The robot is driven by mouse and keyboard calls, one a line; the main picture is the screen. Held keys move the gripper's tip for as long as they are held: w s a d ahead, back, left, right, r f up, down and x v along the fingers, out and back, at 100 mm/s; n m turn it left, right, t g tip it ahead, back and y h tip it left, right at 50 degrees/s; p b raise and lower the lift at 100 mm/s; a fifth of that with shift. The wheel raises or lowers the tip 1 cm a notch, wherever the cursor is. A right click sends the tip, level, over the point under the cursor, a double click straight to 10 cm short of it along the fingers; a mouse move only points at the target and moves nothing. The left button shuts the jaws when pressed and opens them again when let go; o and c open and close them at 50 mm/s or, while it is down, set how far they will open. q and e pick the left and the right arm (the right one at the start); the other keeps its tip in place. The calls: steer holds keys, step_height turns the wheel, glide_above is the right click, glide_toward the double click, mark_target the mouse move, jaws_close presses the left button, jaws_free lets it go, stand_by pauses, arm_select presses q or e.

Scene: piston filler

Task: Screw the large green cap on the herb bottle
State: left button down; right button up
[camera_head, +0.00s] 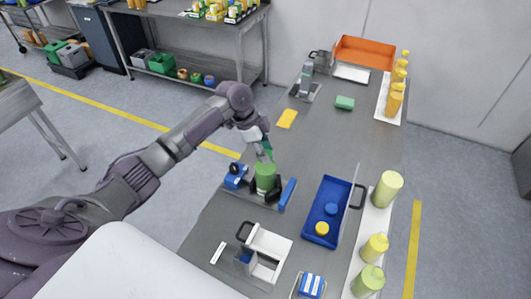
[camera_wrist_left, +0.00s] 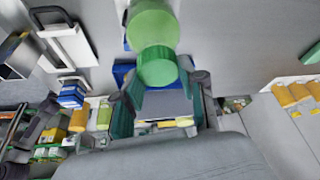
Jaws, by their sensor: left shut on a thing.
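A green herb bottle (camera_head: 265,178) stands upright in a blue and black holder (camera_head: 236,176) on the grey table. My left gripper (camera_head: 265,154) is directly above it, pointing down. In the left wrist view, the left gripper (camera_wrist_left: 161,77) is shut on the large green cap (camera_wrist_left: 158,66), which sits between its teal fingers. The green bottle (camera_wrist_left: 151,24) shows just beyond the cap and overlaps it in the picture. I cannot tell whether cap and bottle touch. In the head view, the gripper hides most of the cap. My right gripper is not in view.
A blue tray (camera_head: 318,236) with blue and yellow caps is right of the holder. Several bottles stand on a white strip (camera_head: 364,254) along the right edge. A white caddy (camera_head: 268,243) is in front.

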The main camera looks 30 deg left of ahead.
arm_select(q)
steer(key=shift+m+g+b, duration=0.6)
steer(key=shift+m+b, duration=0.05)
steer(key=shift+m, duration=0.85)
steer(key=m+g+b, duration=0.1)
steer(key=m+b, duration=0.1)
steer(key=m, duration=0.2)
steer(key=shift+f+g+b, duration=0.1)
steer(key=shift+g+b, duration=0.2)
steer(key=shift+b, duration=0.1)
steer(key=shift+m+g+b, duration=0.4)
steer(key=shift+m+b, duration=0.4)
steer(key=shift+m, duration=0.9)
steer(key=c, duration=0.6)
jaws_free()
